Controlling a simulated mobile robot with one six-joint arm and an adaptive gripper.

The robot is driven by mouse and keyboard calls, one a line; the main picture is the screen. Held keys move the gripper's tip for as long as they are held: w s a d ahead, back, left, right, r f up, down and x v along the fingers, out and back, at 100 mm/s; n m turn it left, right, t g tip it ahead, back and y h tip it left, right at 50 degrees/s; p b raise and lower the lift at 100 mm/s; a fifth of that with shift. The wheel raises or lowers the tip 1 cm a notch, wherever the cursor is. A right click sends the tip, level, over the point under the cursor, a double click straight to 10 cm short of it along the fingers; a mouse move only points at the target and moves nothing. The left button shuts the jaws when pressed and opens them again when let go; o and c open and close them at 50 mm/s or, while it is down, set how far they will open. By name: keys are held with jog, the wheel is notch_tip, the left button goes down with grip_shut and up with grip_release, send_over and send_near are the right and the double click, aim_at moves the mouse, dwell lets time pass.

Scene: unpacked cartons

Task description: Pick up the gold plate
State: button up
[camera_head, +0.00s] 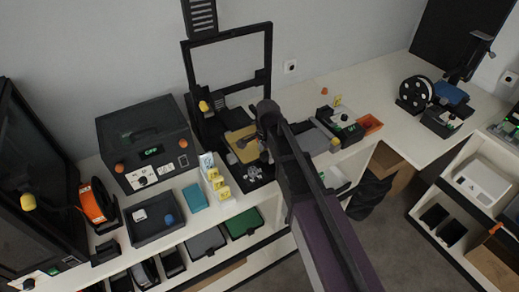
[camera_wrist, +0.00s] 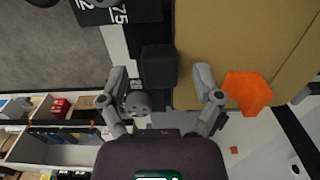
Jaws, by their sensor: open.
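The gold plate (camera_head: 243,143) lies flat on the bed of a black-framed printer on the bench, in the head view. My gripper (camera_head: 264,138) is at the plate's right side, partly hidden by my own arm. In the wrist view a large tan-gold flat surface (camera_wrist: 235,40), which looks like the plate, fills the upper right. My gripper (camera_wrist: 165,85) is open there, its two fingers apart. A dark block (camera_wrist: 158,66) shows between the fingers. I cannot tell whether either finger touches anything.
The black printer frame (camera_head: 228,35) rises behind the plate. Yellow-tagged small boxes (camera_head: 214,178) stand left of my arm, and a black box machine (camera_head: 148,143) is further left.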

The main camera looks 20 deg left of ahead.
grip_shut()
dwell(0.3)
jog(key=shift+r, duration=0.2)
jog(key=shift+r+p, duration=1.6)
jog(key=shift+p, duration=0.2)
jog(key=s+d, duration=0.3)
jog(key=s, duration=0.4)
jog(key=s+d+r+p, duration=0.1)
jog(key=s+d, duration=0.3)
jog(key=s, duration=0.3)
jog(key=shift+s+r, duration=0.2)
jog(key=shift+w, duration=0.1)
